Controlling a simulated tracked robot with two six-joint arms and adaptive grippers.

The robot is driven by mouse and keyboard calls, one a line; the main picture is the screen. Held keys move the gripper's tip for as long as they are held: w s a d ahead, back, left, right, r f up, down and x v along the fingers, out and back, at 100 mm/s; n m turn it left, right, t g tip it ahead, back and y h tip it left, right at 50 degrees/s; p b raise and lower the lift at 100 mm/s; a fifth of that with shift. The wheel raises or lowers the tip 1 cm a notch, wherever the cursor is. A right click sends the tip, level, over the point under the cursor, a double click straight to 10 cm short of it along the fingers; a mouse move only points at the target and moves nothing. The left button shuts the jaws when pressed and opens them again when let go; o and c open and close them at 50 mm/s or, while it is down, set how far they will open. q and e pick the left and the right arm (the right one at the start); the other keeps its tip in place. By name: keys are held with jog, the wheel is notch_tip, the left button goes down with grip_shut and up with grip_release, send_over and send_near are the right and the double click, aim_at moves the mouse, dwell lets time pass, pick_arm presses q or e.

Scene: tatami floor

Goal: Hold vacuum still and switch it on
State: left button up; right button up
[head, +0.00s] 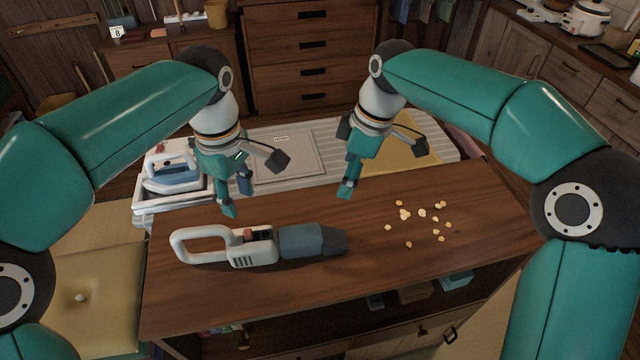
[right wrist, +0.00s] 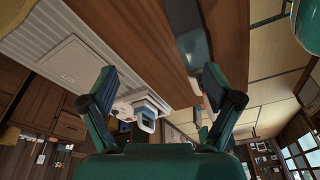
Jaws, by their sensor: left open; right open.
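A handheld vacuum (head: 255,247) lies on its side along the wooden table, its white loop handle to the left and its dark nozzle to the right. A small red switch shows on top of its body (head: 249,233). My left gripper (head: 236,207) is open and empty, above and behind the vacuum's body. My right gripper (head: 350,190) is open and empty, behind and to the right of the nozzle. In the right wrist view my right gripper (right wrist: 155,90) has its fingers spread, with part of the vacuum (right wrist: 192,48) beyond them. Neither gripper touches the vacuum.
Several pale crumbs (head: 421,213) lie on the wooden table (head: 380,245) to the right of the vacuum. Behind it stand an ironing board (head: 310,130) and a white tray with an iron (head: 172,172). The table's front edge has bare room.

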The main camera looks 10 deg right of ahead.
aim_at(319, 239)
jog(key=s+a+n+h, duration=0.2)
jog(key=s+a+n, duration=0.2)
jog(key=a, duration=0.2)
jog(key=shift+g, duration=0.4)
jog(key=f, duration=1.6)
jog(key=shift+w+a, duration=0.1)
jog(key=shift+w, duration=0.15)
jog(key=shift+c, duration=0.3)
pick_arm(q)
jog(key=shift+o, duration=0.2)
pick_arm(e)
jog(key=shift+r, duration=0.1)
grip_shut()
